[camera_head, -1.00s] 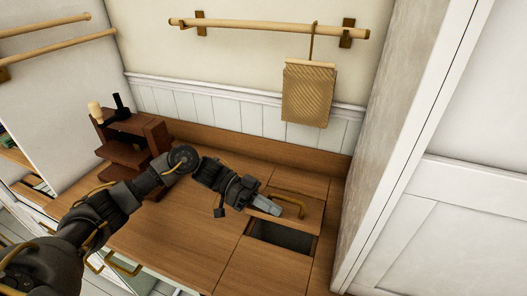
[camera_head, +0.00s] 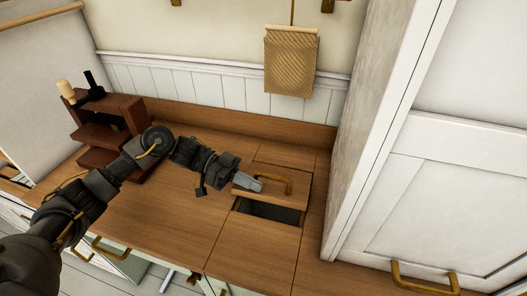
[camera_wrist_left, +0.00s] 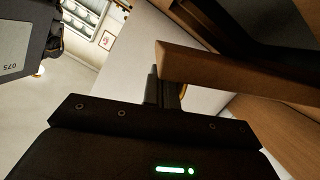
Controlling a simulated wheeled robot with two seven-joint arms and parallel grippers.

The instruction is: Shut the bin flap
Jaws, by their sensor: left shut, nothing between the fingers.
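My right gripper is not in view.
A dark red-brown wooden rack (camera_head: 115,130) stands on the worktop (camera_head: 180,220) at the left. A tall white cabinet (camera_head: 430,150) closes off the right side. A woven board (camera_head: 291,60) hangs on the back wall. The worktop's front middle is clear.

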